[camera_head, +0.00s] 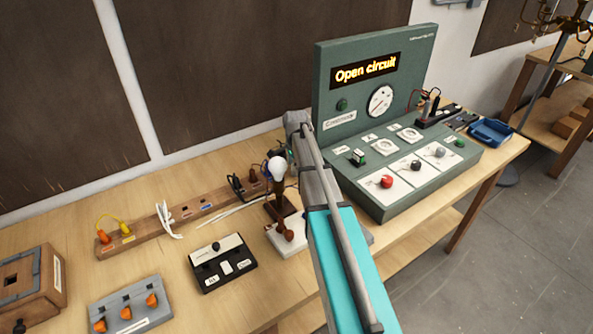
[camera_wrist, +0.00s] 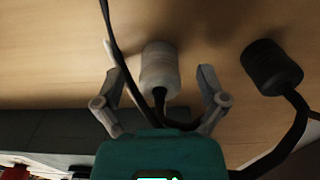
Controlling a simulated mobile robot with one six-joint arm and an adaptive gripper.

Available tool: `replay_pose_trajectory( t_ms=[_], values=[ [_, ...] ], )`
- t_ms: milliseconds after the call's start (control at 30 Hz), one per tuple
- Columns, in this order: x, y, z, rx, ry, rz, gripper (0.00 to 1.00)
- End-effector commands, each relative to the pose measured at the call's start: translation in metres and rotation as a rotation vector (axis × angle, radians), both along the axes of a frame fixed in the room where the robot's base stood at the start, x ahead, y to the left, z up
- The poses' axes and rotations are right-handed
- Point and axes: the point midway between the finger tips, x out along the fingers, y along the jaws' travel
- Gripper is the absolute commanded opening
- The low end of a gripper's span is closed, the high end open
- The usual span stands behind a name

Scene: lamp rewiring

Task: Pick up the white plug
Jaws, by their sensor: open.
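A pale, off-white cylindrical plug (camera_wrist: 160,62) is in the middle of the wrist view, just above the tabletop or lying on it; I cannot tell which. A dark cord runs from its near end. My gripper (camera_wrist: 161,78) is open, with one finger on each side of the plug and a visible gap on both sides. A black cylindrical plug (camera_wrist: 272,66) with a dark cord is to the right, outside the fingers. In the head view, my arm hides most of the gripper, and I cannot make out the pale plug there.
A thin dark cable (camera_wrist: 115,50) passes by the left finger. A white-bulb lamp (camera_head: 278,170) stands left of my arm, and a wooden socket strip (camera_head: 150,225) lies beyond it. The green "Open circuit" console (camera_head: 335,95) is to the right. A black switch box (camera_head: 222,262) stands in front.

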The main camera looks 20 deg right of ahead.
Motion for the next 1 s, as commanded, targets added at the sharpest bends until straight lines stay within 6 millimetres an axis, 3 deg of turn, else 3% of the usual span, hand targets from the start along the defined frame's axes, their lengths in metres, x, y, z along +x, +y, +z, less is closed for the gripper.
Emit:
replay_pose_trajectory(
  t_ms=[200,233,700,1000],
  values=[
    [0.0001,0.0002,0.0000,0.000,0.000,0.000,0.91],
    [0.0000,0.0003,0.0000,0.000,0.000,0.000,0.88],
    [0.0000,0.0005,-0.0001,0.000,0.000,0.001,0.03],
    [-0.0002,0.0006,0.0006,0.000,0.000,0.001,0.02]
  ],
)
